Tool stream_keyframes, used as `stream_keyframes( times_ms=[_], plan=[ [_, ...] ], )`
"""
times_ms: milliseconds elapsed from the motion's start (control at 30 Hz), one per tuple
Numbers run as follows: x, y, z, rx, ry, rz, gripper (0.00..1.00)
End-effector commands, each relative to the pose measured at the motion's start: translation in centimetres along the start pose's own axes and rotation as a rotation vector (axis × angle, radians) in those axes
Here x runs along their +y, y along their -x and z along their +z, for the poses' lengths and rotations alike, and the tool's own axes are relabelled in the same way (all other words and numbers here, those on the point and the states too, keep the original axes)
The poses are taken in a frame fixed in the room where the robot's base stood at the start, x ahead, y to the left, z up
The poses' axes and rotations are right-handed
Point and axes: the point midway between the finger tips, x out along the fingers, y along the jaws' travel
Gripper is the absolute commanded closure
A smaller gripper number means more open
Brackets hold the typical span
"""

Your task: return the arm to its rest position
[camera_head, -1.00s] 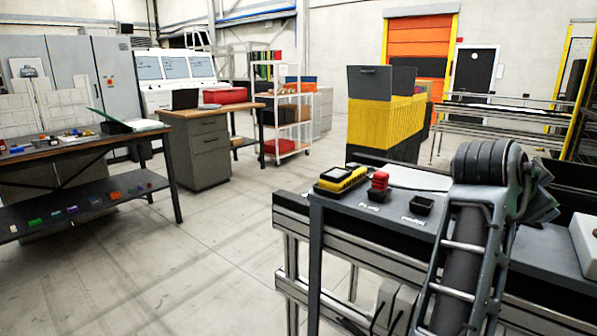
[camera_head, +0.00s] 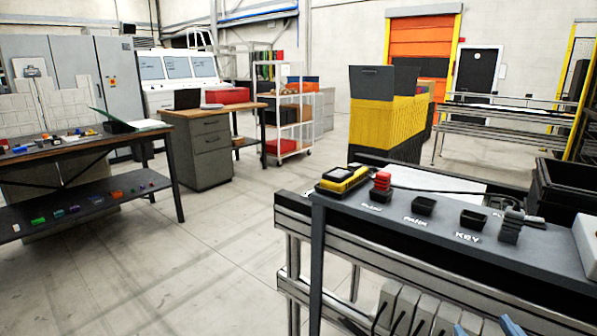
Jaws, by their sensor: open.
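My gripper and arm are not in view now. The red piece stands beside the device.
A workbench (camera_head: 95,142) with small parts stands at the left, a grey drawer desk (camera_head: 207,150) behind it. Yellow and black crates (camera_head: 385,125) stand behind the ledge. Black bins (camera_head: 565,190) are at the right. The floor (camera_head: 215,235) between is clear.

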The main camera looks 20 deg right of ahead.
Motion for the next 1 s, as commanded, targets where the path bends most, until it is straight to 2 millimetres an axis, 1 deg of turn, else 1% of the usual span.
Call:
stream_keyframes(
  times_ms=[33,100,167,200,267,300,367,400,433,467,500,600,700,800,900,1000],
  plan=[
    [-0.8,1.9,1.3,-0.012,0.016,-0.048,0.34],
    [-1.9,4.3,2.4,-0.015,0.025,-0.115,0.34],
    [-2.8,6.5,3.4,-0.021,0.026,-0.168,0.34],
    [-3.4,8.1,3.9,-0.024,0.025,-0.202,0.34],
    [-4.1,10.4,4.6,-0.029,0.018,-0.25,0.34],
    [-4.5,12.0,4.9,-0.033,0.01,-0.279,0.34],
    [-5.1,14.4,5.3,-0.039,-0.006,-0.319,0.34],
    [-5.5,16.1,5.5,-0.043,-0.017,-0.343,0.34],
    [-5.7,17.3,5.6,-0.047,-0.029,-0.359,0.34],
    [-5.8,18.4,5.6,-0.05,-0.041,-0.373,0.34],
    [-6.0,20.0,5.6,-0.055,-0.059,-0.391,0.34],
    [-6.3,23.6,5.2,-0.065,-0.104,-0.421,0.34],
    [-6.3,26.5,4.7,-0.076,-0.149,-0.434,0.34],
    [-6.2,28.3,4.1,-0.08,-0.182,-0.436,0.34],
    [-6.2,29.3,3.7,-0.084,-0.203,-0.434,0.34],
    [-6.1,29.7,3.6,-0.085,-0.209,-0.433,0.34]
  ],
)
